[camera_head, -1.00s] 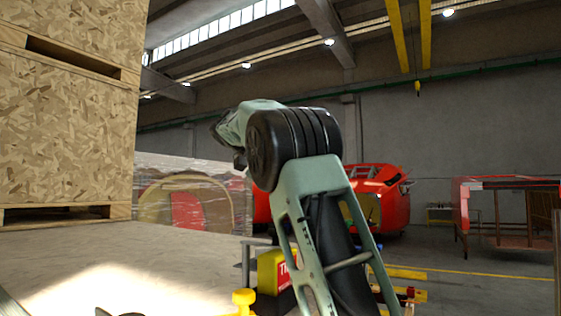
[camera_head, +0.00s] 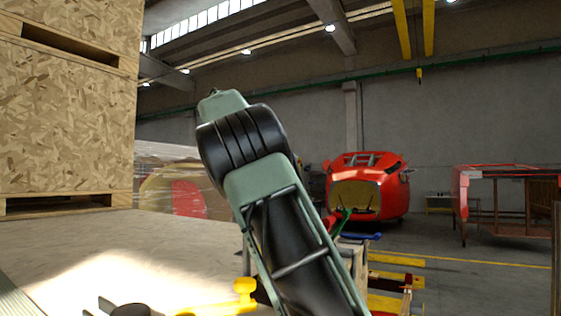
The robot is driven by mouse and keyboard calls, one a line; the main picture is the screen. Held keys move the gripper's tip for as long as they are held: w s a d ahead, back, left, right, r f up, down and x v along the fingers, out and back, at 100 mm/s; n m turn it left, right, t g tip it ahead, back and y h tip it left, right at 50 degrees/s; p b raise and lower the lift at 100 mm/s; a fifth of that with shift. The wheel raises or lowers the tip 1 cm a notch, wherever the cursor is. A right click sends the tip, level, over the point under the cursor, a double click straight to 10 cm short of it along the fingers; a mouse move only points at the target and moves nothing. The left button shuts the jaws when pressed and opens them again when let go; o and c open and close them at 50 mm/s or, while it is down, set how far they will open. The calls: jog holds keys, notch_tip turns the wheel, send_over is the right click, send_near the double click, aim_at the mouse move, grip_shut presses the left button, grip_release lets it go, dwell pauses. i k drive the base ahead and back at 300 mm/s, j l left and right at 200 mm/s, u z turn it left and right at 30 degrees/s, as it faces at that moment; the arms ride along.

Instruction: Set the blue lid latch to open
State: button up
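I cannot pick out a blue lid latch for sure. A small blue bar (camera_head: 360,237) shows just right of my arm, near a green and red piece, and I cannot tell whether it belongs to a latch. My arm rises through the middle of the view, with a black ribbed joint and grey-green links, and hides what is behind it. My gripper is not visible.
A pale surface (camera_head: 190,240) lies at the left, with stacked wooden crates (camera_head: 65,110) on it. A yellow knob (camera_head: 245,288) stands near its front edge. A red train nosecone (camera_head: 385,200) and red frame (camera_head: 500,180) stand behind.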

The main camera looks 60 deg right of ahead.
aim_at(378, 235)
jog(key=k, duration=1.5)
